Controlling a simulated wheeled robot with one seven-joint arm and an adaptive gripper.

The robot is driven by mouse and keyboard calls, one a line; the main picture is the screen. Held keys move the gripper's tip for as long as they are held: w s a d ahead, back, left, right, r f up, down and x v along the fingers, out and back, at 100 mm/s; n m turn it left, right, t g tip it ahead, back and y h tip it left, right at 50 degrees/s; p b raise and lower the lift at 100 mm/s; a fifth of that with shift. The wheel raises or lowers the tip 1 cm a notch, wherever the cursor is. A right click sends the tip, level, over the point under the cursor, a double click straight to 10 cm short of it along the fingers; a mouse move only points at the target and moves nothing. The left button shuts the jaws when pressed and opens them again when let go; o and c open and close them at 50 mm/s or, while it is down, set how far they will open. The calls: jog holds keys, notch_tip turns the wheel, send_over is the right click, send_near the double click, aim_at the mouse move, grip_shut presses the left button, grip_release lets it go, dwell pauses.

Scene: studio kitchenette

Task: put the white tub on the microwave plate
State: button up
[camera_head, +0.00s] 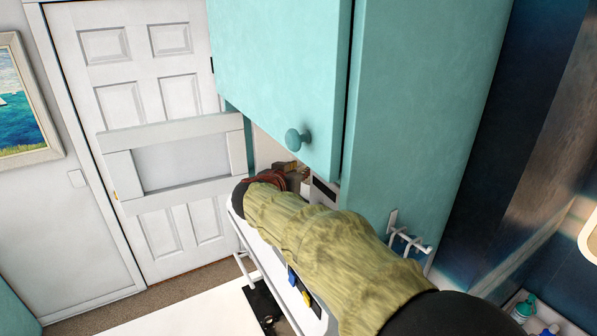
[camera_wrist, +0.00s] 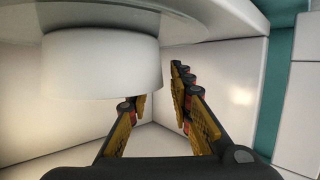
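A short white round tub (camera_wrist: 100,65) fills the upper left of the wrist view. Its flat end touches, or lies very close to, a wide white disc (camera_wrist: 215,25) along the top edge, which looks like the microwave plate. My gripper (camera_wrist: 160,82) is open, its yellow-padded fingers apart with nothing seen gripped between them. The left fingertip is partly hidden behind the tub, and the right finger is to the tub's right. In the head view, my arm covers this area, and the gripper and tub are not visible.
White walls (camera_wrist: 230,95) enclose the fingers closely, with a teal strip (camera_wrist: 285,60) at the right. In the head view, a teal cupboard (camera_head: 285,70) hangs above my arm. A metal hook rack (camera_head: 405,240) is beside the arm. A white door (camera_head: 135,75) stands at the left.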

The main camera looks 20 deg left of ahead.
jog(key=shift+s, duration=0.1)
jog(key=b+v, duration=0.1)
jog(key=v, duration=1.1)
dwell(0.4)
